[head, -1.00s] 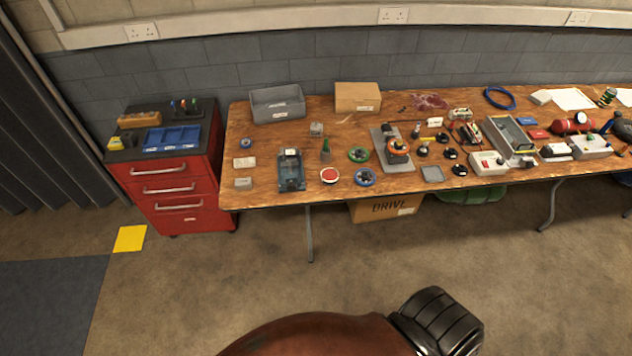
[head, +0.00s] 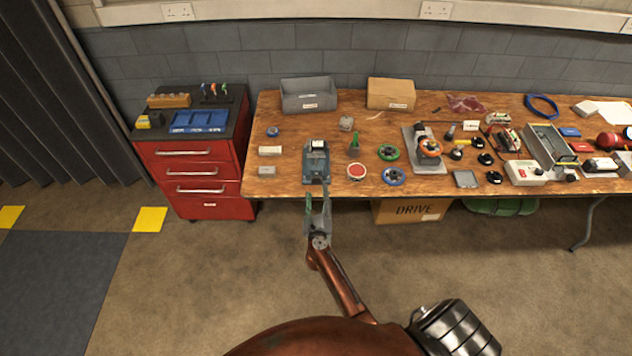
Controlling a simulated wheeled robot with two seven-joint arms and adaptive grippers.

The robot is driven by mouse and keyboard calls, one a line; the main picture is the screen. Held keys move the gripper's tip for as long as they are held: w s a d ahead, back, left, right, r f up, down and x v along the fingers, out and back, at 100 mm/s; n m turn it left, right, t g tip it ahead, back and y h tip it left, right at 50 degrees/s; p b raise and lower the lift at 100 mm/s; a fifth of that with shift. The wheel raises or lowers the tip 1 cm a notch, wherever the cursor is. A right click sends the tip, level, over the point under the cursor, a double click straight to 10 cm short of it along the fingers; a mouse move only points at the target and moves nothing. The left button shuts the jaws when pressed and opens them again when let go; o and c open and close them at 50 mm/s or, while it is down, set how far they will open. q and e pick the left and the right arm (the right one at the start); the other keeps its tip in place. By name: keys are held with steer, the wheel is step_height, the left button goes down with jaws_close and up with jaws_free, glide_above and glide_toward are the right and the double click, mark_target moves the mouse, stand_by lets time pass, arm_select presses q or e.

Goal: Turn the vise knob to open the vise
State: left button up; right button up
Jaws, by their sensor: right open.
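The vise (head: 315,160) is a small blue-grey block-like tool. It stands on the wooden workbench near its front edge, left of centre. A small pale part shows on its top. I cannot make out its knob clearly at this size. My right gripper (head: 317,194) is just in front of the vise, at the table's front edge. Its two fingers point toward the vise and are apart, with nothing seen between them. I cannot tell whether a fingertip touches the vise. My left gripper is not in view.
On the workbench (head: 285,185), a green cone-like item (head: 354,146) and a red disc (head: 357,171) stand close right of the vise. Small pale blocks lie to its left. A grey bin (head: 309,97) is behind. A red drawer cabinet (head: 194,180) stands left of the bench.

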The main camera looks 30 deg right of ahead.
mark_target(316, 181)
steer(key=b+x, duration=0.1)
steer(key=x, duration=0.5)
steer(key=shift+w, duration=0.15)
steer(key=shift+w+d, duration=0.35)
steer(key=shift+w, duration=0.15)
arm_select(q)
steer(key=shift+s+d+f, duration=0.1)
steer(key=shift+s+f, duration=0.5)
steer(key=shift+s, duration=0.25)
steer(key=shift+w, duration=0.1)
arm_select(e)
steer(key=shift+c, duration=0.6)
steer(key=c, duration=1.1)
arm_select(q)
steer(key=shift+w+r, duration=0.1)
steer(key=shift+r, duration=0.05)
arm_select(e)
steer(key=shift+a, duration=0.1)
